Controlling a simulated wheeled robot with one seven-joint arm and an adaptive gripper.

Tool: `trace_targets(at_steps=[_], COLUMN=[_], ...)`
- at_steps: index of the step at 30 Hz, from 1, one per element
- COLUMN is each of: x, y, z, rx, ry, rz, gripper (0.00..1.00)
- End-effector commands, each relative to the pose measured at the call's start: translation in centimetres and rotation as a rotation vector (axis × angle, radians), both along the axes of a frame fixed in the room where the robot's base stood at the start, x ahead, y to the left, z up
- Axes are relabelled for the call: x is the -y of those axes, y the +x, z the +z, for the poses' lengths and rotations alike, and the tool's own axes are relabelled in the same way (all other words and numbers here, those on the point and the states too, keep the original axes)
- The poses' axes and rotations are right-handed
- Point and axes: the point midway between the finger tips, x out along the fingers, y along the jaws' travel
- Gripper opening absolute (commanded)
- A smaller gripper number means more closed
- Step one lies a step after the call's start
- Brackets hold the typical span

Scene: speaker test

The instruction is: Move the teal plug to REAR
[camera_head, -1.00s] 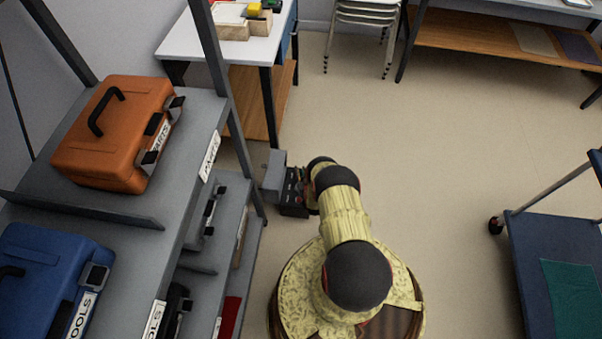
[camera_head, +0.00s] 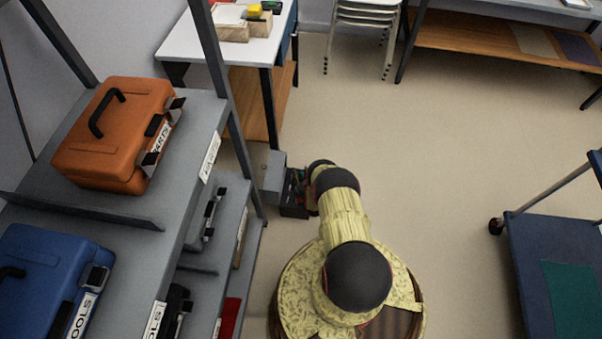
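I cannot make out a teal plug or a REAR marking in the head view. My yellow and black arm reaches away from me at the middle, and its far end bends down beside a grey open box (camera_head: 292,203). My gripper is hidden behind the arm's own links. The grey box has a raised lid on its left and stands low beside the shelf rack. Small coloured items show inside it, too small to tell apart.
An orange case (camera_head: 112,137) and a blue case (camera_head: 45,282) lie on the shelf rack (camera_head: 75,203) at left. A white table (camera_head: 240,48) stands behind. A blue cart (camera_head: 530,255) with a teal mat (camera_head: 575,297) is at right. The floor between is clear.

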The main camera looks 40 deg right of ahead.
Motion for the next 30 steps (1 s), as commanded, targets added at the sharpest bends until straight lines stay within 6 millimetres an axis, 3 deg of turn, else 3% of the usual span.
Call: trace_targets(at_steps=[6,21,30], x=[0.0,-4.1,-5.1], y=[0.1,-8.2,-10.0], z=[0.7,4.2,4.7], rx=[0.001,-0.002,0.000], ry=[0.000,0.001,0.000], rz=[0.000,-0.001,0.000], gripper=[0.38,0.38,0.38])
